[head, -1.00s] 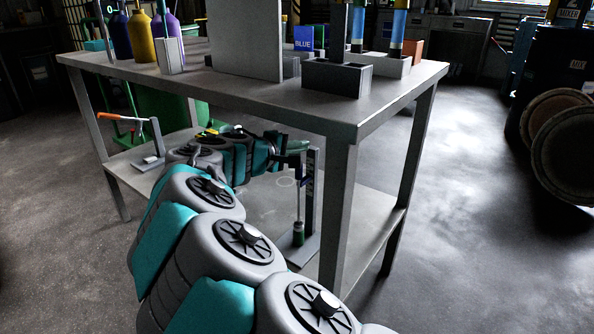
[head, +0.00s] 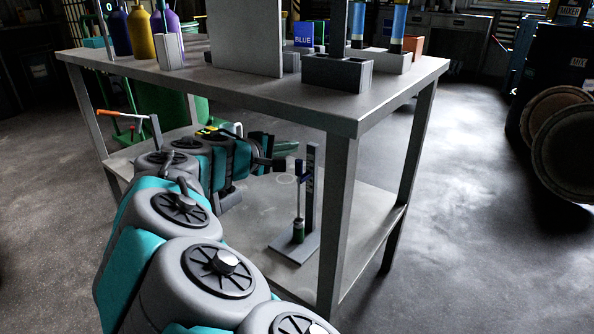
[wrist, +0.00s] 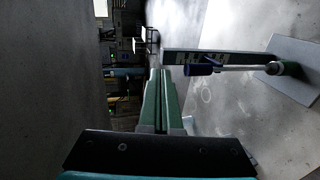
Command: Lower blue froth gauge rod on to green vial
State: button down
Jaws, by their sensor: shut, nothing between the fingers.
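The blue gauge rod has a dark blue head (wrist: 198,70) and a thin pale shaft (wrist: 240,68). It hangs beside a dark upright post (head: 312,190) on the lower shelf. The green vial (head: 298,231) stands on the stand's base, directly under the rod; it also shows in the wrist view (wrist: 284,69). The shaft's lower end appears to meet the vial top; I cannot tell if it goes inside. My gripper (head: 288,148) has its green fingers shut and empty, left of the post near the height of its top. In the wrist view my gripper (wrist: 160,72) is apart from the blue head.
The table top (head: 200,88) lies over my arm, and its front leg (head: 338,220) is right of the stand. The lower shelf (head: 362,225) has free room around the stand. An orange-handled device (head: 118,114) is at the shelf's left.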

jog(key=s+a+b, duration=0.2)
jog(key=s+a, duration=0.5)
jog(key=s, duration=0.2)
dwell(0.6)
jog(key=shift+s, duration=0.1)
